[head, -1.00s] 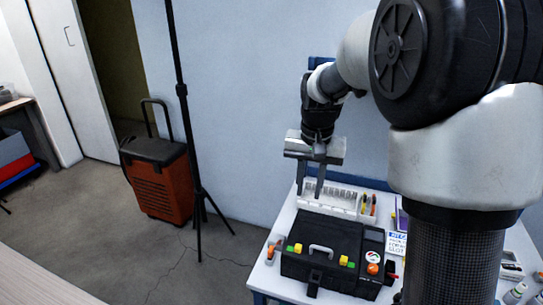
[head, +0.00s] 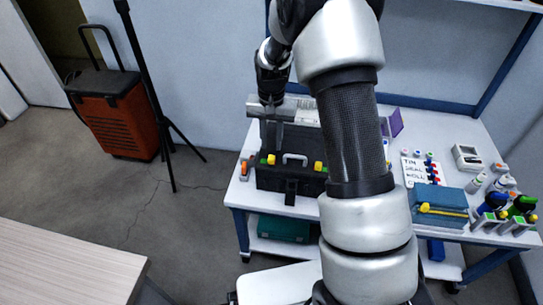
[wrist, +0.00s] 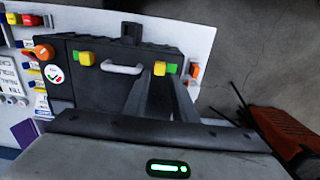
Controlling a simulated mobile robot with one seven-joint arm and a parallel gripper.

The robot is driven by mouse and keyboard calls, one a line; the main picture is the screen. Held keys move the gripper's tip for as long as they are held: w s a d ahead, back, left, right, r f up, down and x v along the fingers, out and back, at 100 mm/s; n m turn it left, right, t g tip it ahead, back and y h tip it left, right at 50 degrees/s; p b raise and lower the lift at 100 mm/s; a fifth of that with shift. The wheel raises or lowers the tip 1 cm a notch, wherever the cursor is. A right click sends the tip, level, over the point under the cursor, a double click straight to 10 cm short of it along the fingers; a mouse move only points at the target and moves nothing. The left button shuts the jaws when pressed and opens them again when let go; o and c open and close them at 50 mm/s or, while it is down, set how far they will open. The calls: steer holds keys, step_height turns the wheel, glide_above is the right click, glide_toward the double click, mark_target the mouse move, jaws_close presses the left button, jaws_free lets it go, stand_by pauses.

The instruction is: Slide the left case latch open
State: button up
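The dark case (head: 285,178) stands closed on the white table, with a grey handle. Its left latch has a yellow block (head: 271,159) beside a green patch. In the wrist view, turned around, that latch (wrist: 159,68) is the one at the right. The right latch (head: 318,166) is also yellow and shows in the wrist view (wrist: 86,59). My gripper (head: 274,149) points down over the left part of the case. In the wrist view my gripper (wrist: 160,78) is open, its empty fingers lined up either side of the left latch. I cannot tell contact.
An orange-topped item (head: 246,167) stands just left of the case. A teal box (head: 439,199), bottles (head: 490,200) and a labelled board (head: 420,170) lie to the right on the table. A black stand (head: 150,90) and an orange wheeled case (head: 118,115) are on the floor at left.

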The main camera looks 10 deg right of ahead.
mark_target(271, 157)
step_height(271, 157, down, 6)
steer(key=shift+b, duration=0.4)
jaws_close()
